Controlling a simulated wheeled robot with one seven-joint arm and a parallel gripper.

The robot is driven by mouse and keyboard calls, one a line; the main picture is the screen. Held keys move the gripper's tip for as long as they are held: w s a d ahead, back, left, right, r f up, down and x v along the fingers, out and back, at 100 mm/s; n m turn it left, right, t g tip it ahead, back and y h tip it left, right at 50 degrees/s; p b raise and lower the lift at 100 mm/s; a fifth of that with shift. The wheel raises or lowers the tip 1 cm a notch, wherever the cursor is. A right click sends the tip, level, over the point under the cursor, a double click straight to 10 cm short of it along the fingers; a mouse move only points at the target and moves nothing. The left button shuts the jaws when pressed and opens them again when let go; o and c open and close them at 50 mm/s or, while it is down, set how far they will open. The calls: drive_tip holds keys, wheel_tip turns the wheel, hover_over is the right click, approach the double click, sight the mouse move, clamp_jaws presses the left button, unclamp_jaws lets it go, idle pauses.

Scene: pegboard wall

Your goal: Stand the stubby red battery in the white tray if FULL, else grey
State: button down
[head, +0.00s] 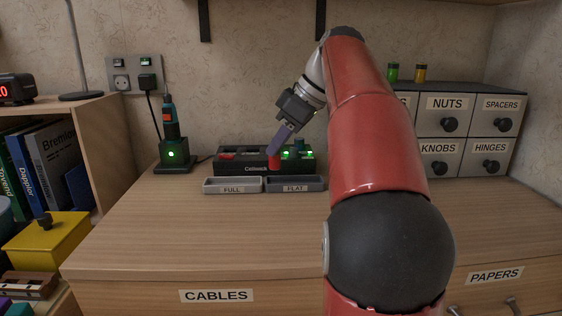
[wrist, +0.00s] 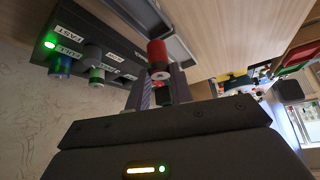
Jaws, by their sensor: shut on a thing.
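My gripper (head: 279,147) is shut on the stubby red battery (head: 273,162), just in front of the black charger. In the wrist view the red battery (wrist: 157,53) sits between the two fingertips (wrist: 160,83), with its pale end toward the camera. The white tray (head: 232,191), labelled FULL, lies in front of the charger at left. The grey tray (head: 295,191), labelled FLAT, lies beside it at right. No battery shows in either tray. The black charger (head: 252,170) has bays and green lights; my gripper and the battery hide part of it.
Other batteries stand in the charger, one blue (wrist: 61,67) and one green (wrist: 97,74) in the wrist view. A black tool stand (head: 174,160) is at left, labelled drawers (head: 438,150) at right. The wooden top (head: 215,225) in front of the trays is clear.

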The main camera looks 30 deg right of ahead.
drive_tip(key=shift+f+b, duration=0.5)
drive_tip(key=shift+f, duration=1.55)
drive_tip(key=shift+f, duration=0.15)
drive_tip(key=c, duration=1.2)
unclamp_jaws()
drive_tip(key=shift+c, duration=0.2)
drive_tip(key=shift+s+d+r, duration=0.15)
drive_tip(key=shift+d+r, duration=0.05)
drive_tip(key=shift+r, duration=0.35)
drive_tip(key=p+v, duration=0.1)
drive_tip(key=v, duration=1)
